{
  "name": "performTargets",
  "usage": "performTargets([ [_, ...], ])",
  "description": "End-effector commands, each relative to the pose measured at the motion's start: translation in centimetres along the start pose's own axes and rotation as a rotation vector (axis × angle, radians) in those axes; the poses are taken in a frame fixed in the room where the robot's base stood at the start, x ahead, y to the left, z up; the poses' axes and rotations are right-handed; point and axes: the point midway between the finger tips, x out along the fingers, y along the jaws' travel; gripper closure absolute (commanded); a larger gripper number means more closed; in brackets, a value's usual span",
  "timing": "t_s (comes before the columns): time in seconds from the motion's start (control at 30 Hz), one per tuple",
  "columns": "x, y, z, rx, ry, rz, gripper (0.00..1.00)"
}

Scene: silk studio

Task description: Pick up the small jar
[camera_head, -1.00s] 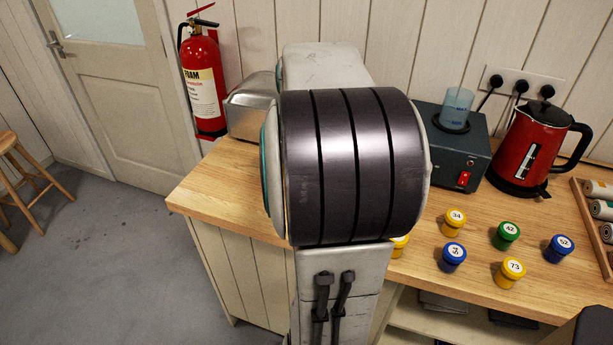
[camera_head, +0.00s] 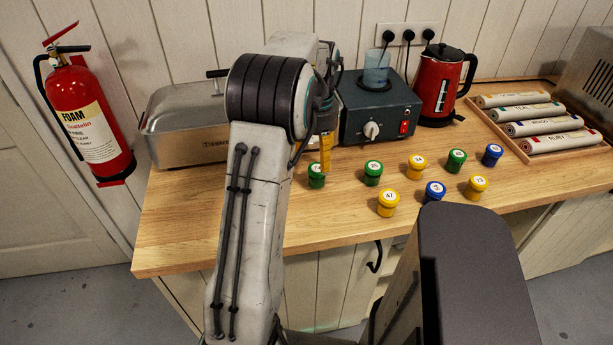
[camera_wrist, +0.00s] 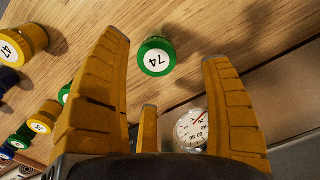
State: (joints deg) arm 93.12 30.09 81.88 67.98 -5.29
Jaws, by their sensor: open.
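Several small jars with numbered lids stand on the wooden worktop (camera_head: 190,220). The green jar numbered 74 (camera_wrist: 156,57) shows ahead of and between my fingers in the wrist view. In the head view it appears to be the leftmost green jar (camera_head: 316,180), just below my gripper (camera_head: 326,150). My gripper has yellow ribbed fingers (camera_wrist: 168,62), spread open and empty. Other jars are green (camera_head: 372,178), yellow (camera_head: 388,207) and blue (camera_head: 433,197). In the head view, most of my gripper is hidden behind my arm.
A steel tank (camera_head: 185,125) stands left of my arm, and a round dial (camera_wrist: 191,127) shows by my right finger. Behind the jars are a grey heater box (camera_head: 372,118) with a beaker (camera_head: 377,68) and a red kettle (camera_head: 440,85). Rolls lie in a tray (camera_head: 505,140) on the right.

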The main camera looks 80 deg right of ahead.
Motion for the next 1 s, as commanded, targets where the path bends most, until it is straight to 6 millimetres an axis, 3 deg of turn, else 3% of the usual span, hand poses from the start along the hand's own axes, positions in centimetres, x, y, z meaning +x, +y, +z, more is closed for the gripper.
performTargets([
  [0.6, 6.0, 0.3, 0.2, -0.001, -0.003, 0.000, 0.27],
  [1.0, 6.5, 0.3, 0.1, -0.001, -0.001, 0.000, 0.27],
])
